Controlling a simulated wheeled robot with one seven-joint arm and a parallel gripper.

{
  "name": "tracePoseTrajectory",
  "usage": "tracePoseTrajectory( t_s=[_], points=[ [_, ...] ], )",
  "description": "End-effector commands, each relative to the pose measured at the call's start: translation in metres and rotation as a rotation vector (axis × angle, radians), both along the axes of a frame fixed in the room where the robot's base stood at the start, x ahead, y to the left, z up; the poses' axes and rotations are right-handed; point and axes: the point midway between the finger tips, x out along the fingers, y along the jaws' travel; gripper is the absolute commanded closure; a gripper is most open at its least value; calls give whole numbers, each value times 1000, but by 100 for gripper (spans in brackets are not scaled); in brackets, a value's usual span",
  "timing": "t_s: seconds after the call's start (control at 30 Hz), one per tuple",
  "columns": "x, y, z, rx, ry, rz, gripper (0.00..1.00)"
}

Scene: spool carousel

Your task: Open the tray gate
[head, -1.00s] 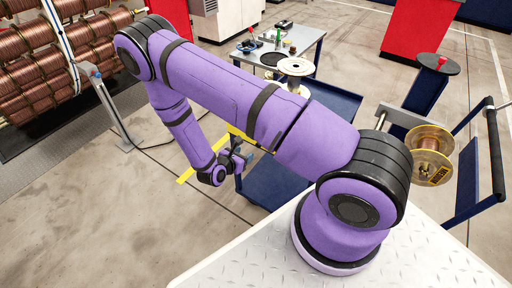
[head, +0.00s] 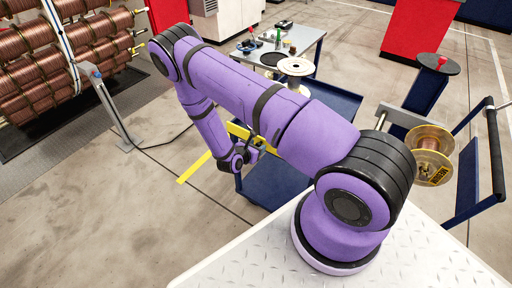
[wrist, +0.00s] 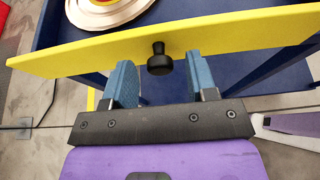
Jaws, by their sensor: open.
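The tray gate (wrist: 215,42) is a yellow board along the edge of a blue tray (wrist: 190,13) in the wrist view. A black knob (wrist: 159,60) sticks out from its face. My gripper (wrist: 160,72) is open, with one blue finger to the left of the knob and one to the right, both apart from it. In the head view the gate (head: 238,130) shows as a yellow strip partly behind my arm.
A white spool (head: 296,67) stands behind my arm, by a grey table with small items. A copper spool (head: 432,150) hangs at the right. A rack of copper rolls (head: 100,40) and a grey post (head: 105,100) stand left. Floor at lower left is clear.

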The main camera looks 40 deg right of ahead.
Motion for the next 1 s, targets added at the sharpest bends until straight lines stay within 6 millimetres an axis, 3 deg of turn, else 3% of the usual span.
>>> tracePoseTrajectory(
  t_s=[0.03,0.2,0.23,0.67,1.0],
  points=[
    [0,0,0,0,0,0,55],
    [0,0,0,0,0,0,94],
    [0,0,0,0,0,0,96],
    [-1,5,-5,-79,-28,3,96],
    [-5,15,-23,-337,-121,7,96]
  ],
)
